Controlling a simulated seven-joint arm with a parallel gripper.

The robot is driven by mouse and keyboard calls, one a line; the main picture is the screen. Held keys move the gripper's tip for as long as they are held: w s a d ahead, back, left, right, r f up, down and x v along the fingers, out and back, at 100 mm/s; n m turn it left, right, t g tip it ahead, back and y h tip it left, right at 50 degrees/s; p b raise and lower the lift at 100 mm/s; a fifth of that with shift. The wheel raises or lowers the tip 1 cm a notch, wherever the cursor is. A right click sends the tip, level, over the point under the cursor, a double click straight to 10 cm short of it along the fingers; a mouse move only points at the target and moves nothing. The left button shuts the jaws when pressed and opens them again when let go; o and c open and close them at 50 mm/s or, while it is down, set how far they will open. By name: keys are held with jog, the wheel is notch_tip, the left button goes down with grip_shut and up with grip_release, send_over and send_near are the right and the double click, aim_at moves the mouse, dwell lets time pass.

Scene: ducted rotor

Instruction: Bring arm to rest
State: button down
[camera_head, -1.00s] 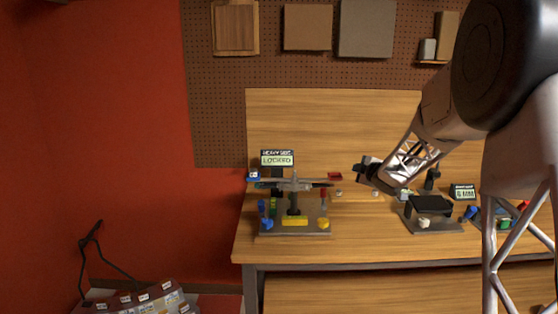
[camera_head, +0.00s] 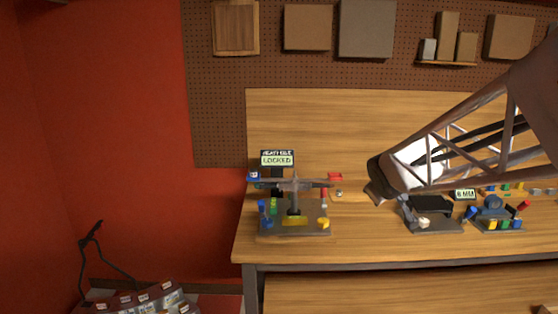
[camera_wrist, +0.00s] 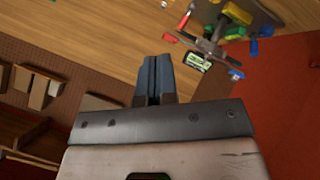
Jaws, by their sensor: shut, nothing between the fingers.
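My gripper shows in the wrist view (camera_wrist: 154,80) with its two dark fingers pressed together and nothing between them. In the head view my gripper (camera_head: 374,194) is a dark shape at the end of my lattice arm, over the bench and left of the black-topped stand; its fingers are hard to make out there. The rotor stand (camera_head: 295,222) sits on the left part of the bench, apart from my gripper. Its sign (camera_head: 277,158) reads LOCKED. The stand also shows at the top right of the wrist view (camera_wrist: 212,45).
A black-topped stand (camera_head: 431,204) and a fixture with coloured parts (camera_head: 497,214) sit on the right of the wooden bench (camera_head: 350,244). A small sign (camera_head: 465,194) reads 6 MM. A pegboard (camera_head: 290,70) with panels and a small shelf (camera_head: 446,63) is behind.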

jog(key=s+a+f+m+g, duration=0.2)
jog(key=s, duration=0.9)
jog(key=s+a+f+m+g+y, duration=0.1)
jog(key=s+a+f+m+g, duration=0.1)
jog(key=s, duration=0.9)
jog(key=s+a+f+m+g+y, duration=0.1)
jog(key=s+a+f+m+g, duration=0.1)
jog(key=s, duration=1)
jog(key=shift+a+f+g, duration=0.55)
jog(key=shift+a+g, duration=0.05)
jog(key=shift+a, duration=0.3)
